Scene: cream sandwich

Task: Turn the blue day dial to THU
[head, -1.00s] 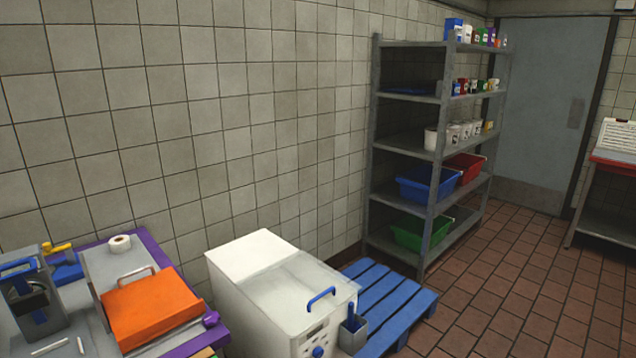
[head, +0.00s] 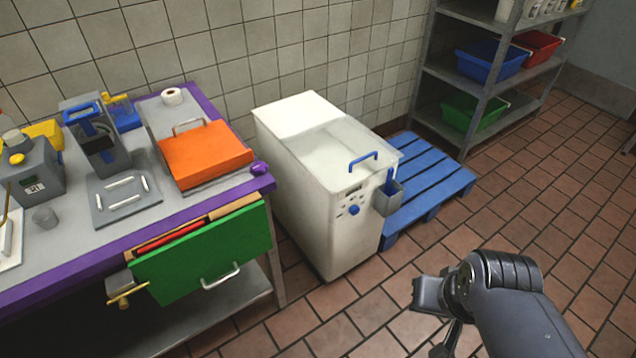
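A round blue dial (head: 354,209) sits on the front panel of a white chest-like machine (head: 300,185) in the head view. Its day markings are too small to read, so I cannot tell where it points. A small dark display shows just above it. My gripper (head: 436,318) is low in the picture, right of the machine and apart from it, over the tiled floor.
A grey holder (head: 386,200) with a blue handle juts from the machine's right front corner. A blue pallet (head: 432,180) lies to the right. A purple-edged table (head: 60,285) with an open green drawer (head: 205,255) stands left. Floor in front is clear.

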